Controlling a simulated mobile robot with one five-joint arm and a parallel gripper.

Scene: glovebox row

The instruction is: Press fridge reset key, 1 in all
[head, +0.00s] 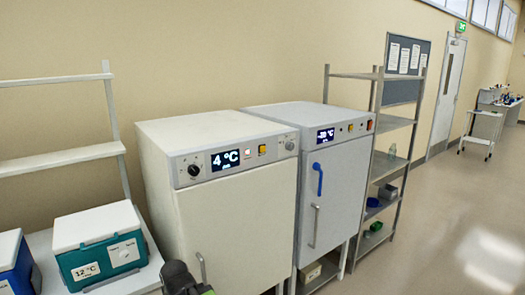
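The fridge (230,215) is a white cabinet reading 4 °C on its dark display (224,159). Its grey top panel (206,158) has a dark round knob (193,170) at the left. Right of the display are a small pale key with a red mark (248,153), a yellow key (262,149) and a grey round part (290,145). The key labels are too small to read, so I cannot tell which one is reset. A dark part of my arm shows at the bottom edge, in front of the fridge's lower door. My gripper's fingertips are not in view.
A second cabinet (335,180) with a blue handle (318,179) and a minus reading stands right of the fridge. Cool boxes (97,243) sit on a bench at the left. A metal shelf rack (399,122) stands beyond. The floor (450,235) at right is clear.

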